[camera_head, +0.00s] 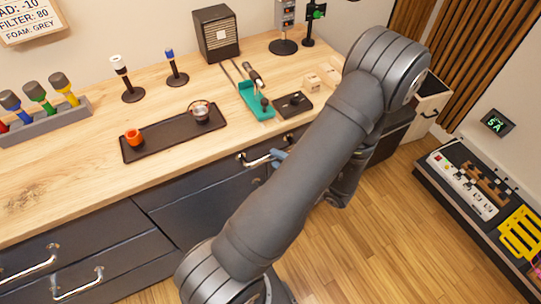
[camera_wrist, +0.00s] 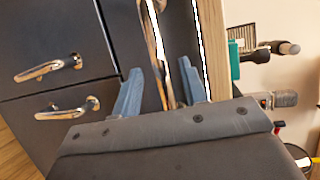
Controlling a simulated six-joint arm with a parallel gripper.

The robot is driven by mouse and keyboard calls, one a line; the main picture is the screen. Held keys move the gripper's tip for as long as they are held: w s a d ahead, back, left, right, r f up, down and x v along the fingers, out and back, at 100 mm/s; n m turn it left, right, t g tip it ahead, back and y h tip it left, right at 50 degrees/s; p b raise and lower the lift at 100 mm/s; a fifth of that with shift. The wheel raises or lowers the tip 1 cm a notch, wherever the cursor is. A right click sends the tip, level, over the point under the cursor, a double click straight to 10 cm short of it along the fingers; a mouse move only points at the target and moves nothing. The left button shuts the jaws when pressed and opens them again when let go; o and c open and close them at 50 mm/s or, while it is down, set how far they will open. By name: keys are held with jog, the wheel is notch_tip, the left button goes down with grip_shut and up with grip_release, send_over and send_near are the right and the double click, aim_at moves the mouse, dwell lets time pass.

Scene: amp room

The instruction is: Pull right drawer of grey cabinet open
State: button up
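The dark grey cabinet (camera_head: 110,235) sits under the wooden counter. Its right drawer (camera_head: 205,210) is in the middle of the head view, and its silver handle (camera_head: 260,161) is just below the counter edge. My gripper (camera_head: 279,155) is at this handle, mostly hidden behind my arm. In the wrist view my gripper (camera_wrist: 161,67) has its two blue fingers apart, with the silver handle bar (camera_wrist: 154,35) running between them. I cannot tell whether either finger touches the bar. The drawer looks closed, though my arm hides its right part.
Two other silver handles (camera_head: 28,265) (camera_head: 78,284) are on drawers at lower left. The counter (camera_head: 60,190) carries a black tray (camera_head: 165,137) with cups and a teal holder (camera_head: 254,101). A low equipment unit (camera_head: 480,195) stands at right. Wooden floor (camera_head: 370,250) is clear.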

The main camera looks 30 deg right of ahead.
aim_at(271, 156)
jog(key=shift+x, duration=1.75)
grip_shut()
